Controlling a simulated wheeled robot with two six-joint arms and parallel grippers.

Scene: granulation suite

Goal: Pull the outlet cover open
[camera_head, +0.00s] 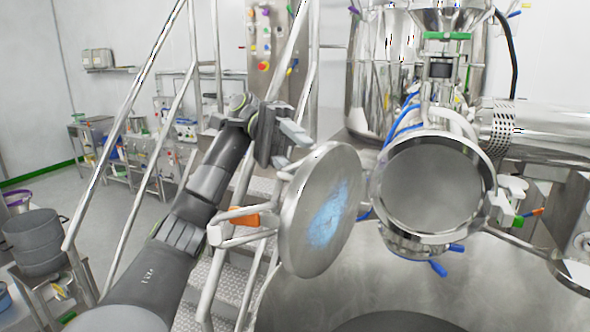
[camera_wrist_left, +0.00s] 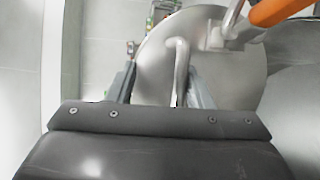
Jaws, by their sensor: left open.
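The outlet cover (camera_head: 322,210) is a round steel disc with blue powder on its inner face. It stands swung away from the round outlet (camera_head: 432,186), whose mouth is uncovered. The cover's back shows in the left wrist view (camera_wrist_left: 150,65), with a bent metal handle (camera_wrist_left: 181,65) and an orange grip (camera_wrist_left: 275,10). The orange grip also shows in the head view (camera_head: 245,215). My left gripper (camera_head: 291,148) is open at the cover's upper left edge. In the wrist view the handle appears between its fingers, nearer the right one; contact cannot be told. My right gripper is out of view.
Steel stairs with handrails (camera_head: 150,95) stand behind my left arm. A clamp (camera_head: 512,195) sits right of the outlet, and blue-handled parts (camera_head: 438,268) hang below it. Grey tubs (camera_head: 36,240) stand at the left. Floor between them and the stairs is partly clear.

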